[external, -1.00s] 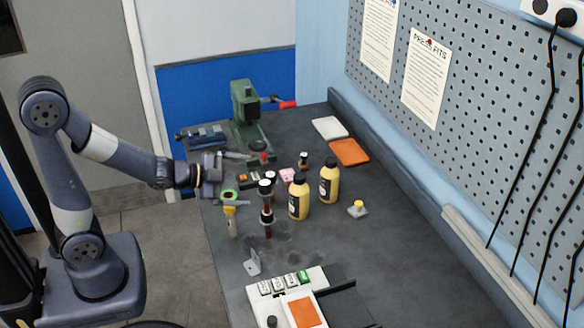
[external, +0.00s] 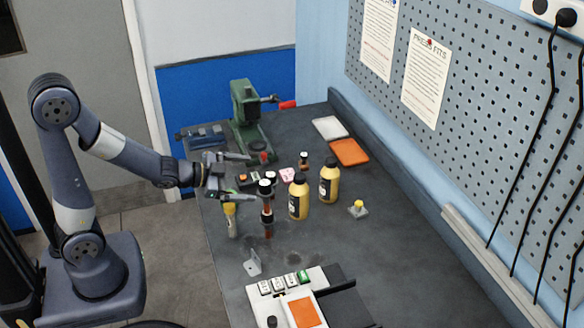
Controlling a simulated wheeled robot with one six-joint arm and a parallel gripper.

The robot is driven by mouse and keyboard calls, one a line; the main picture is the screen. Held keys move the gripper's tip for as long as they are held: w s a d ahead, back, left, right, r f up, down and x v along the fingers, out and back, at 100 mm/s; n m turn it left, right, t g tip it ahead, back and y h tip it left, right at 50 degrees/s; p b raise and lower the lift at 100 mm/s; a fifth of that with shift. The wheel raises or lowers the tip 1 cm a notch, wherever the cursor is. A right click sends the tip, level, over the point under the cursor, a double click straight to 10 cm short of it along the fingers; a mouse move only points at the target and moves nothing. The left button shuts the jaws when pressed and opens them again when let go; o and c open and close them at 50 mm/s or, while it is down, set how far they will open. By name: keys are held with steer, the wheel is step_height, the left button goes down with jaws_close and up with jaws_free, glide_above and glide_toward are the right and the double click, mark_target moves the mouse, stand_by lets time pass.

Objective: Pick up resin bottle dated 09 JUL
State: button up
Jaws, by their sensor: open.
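Two yellow bottles with black caps stand upright on the dark bench: a nearer yellow bottle (external: 299,200) and a farther yellow bottle (external: 329,183) to its right. Their labels are too small to read, so I cannot tell which bears 09 JUL. A small dark bottle (external: 304,162) stands behind them. My gripper (external: 247,177) is open at the bench's left side, left of the bottles and apart from both yellow ones. Its jaws point right, toward the small items. It hides part of the bench edge.
Dark red-brown vials (external: 267,220) with pale bands and a yellow tube (external: 230,218) stand close to my gripper. A green press (external: 250,120) stands at the back. An orange tray (external: 349,153) lies behind the bottles.

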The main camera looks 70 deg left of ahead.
steer(key=shift+c, duration=0.2)
steer(key=c, duration=0.4)
